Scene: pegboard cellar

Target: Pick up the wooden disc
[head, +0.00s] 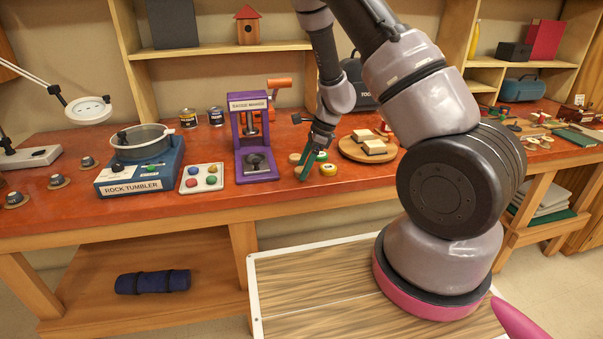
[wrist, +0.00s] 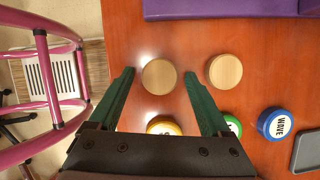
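Two plain wooden discs lie on the red-brown bench top in the wrist view. One wooden disc (wrist: 159,77) shows between the two green fingers of my gripper (wrist: 159,74). The other wooden disc (wrist: 225,70) lies just right of the right finger, outside the gap. My gripper (head: 306,164) is open and points down at the bench in front of the purple badge maker in the head view. I cannot tell how far the fingertips are above the bench. A wooden disc (head: 295,158) shows left of the fingers in the head view.
A yellow badge (wrist: 163,126), a green badge (wrist: 233,124) and a blue badge (wrist: 277,124) lie close by. The purple badge maker (head: 251,136) stands behind left. A round wooden board (head: 352,150) is to the right. A tray of coloured pieces (head: 201,178) is left.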

